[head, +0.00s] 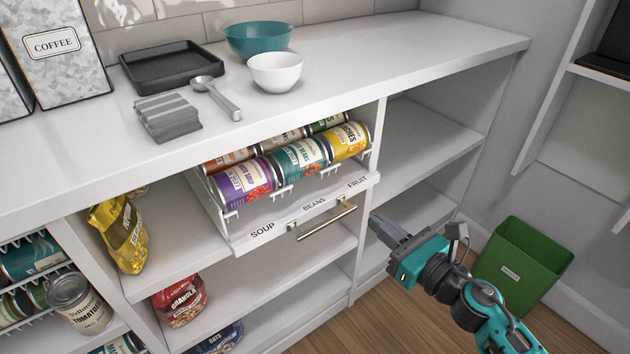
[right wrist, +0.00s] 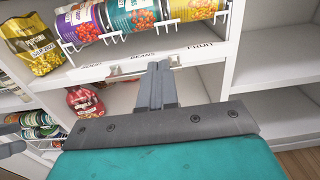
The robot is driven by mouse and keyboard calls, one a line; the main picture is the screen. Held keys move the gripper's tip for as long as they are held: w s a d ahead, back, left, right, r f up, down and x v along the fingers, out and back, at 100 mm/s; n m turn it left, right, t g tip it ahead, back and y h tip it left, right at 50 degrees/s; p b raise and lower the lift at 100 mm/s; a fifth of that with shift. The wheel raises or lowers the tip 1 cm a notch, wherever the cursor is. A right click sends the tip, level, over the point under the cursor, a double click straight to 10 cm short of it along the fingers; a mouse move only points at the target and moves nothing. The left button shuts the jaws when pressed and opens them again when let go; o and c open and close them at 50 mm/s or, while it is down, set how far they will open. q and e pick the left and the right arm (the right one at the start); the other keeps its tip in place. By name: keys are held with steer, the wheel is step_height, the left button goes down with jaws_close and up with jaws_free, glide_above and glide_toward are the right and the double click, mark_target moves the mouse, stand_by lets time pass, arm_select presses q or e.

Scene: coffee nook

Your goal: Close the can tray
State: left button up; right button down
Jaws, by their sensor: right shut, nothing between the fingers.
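The can tray (head: 285,226) is pulled out of the middle shelf bay. Its white front is labelled SOUP, BEANS and FRUIT and has a metal bar handle (head: 327,221). Several cans lie in its wire racks, among them a purple can (head: 243,181), a teal can (head: 300,160) and a yellow can (head: 350,140). My right gripper (head: 378,222) is shut and empty, to the right of the handle in the head view. In the right wrist view its shut fingers (right wrist: 157,68) point at the tray front (right wrist: 110,66), covering part of it; contact cannot be told. My left gripper is not in the head view.
A yellow pasta bag (head: 120,235) stands left of the tray, and a granola bag (head: 181,300) sits below. A counter (head: 400,60) with bowls and a black tray overhangs above. A green bin (head: 522,265) stands right of my right arm. The right shelves are empty.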

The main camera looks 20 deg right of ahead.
steer(key=p, duration=0.1)
glide_toward(324, 179)
steer(key=x, duration=0.6)
steer(key=shift+w+a, duration=0.2)
steer(key=shift+w, duration=0.2)
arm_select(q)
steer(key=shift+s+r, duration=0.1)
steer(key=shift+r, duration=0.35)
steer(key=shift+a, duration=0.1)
